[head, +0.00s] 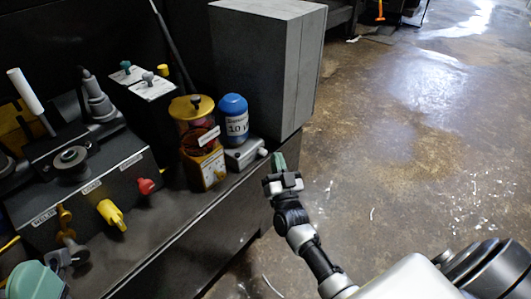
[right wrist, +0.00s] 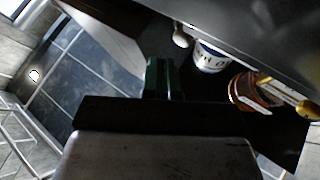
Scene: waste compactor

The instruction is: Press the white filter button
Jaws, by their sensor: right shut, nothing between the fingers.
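A blue-capped filter canister (head: 234,118) marked "10" stands on a small light grey box (head: 246,154) near the counter's right edge. A small white button (head: 263,153) sticks out of that box's right side. In the right wrist view the white button (right wrist: 181,39) shows beside the canister (right wrist: 209,57). My right gripper (head: 279,162) is shut and empty, just right of the button and off the counter's edge. Its dark green fingertips also show in the right wrist view (right wrist: 161,78), apart from the button.
A tall grey cabinet (head: 262,65) stands behind the filter. A gold-lidded canister on a yellow base (head: 206,170) is left of it. A black panel carries a red knob (head: 147,186) and a yellow knob (head: 111,214). Open floor (head: 400,150) lies to the right.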

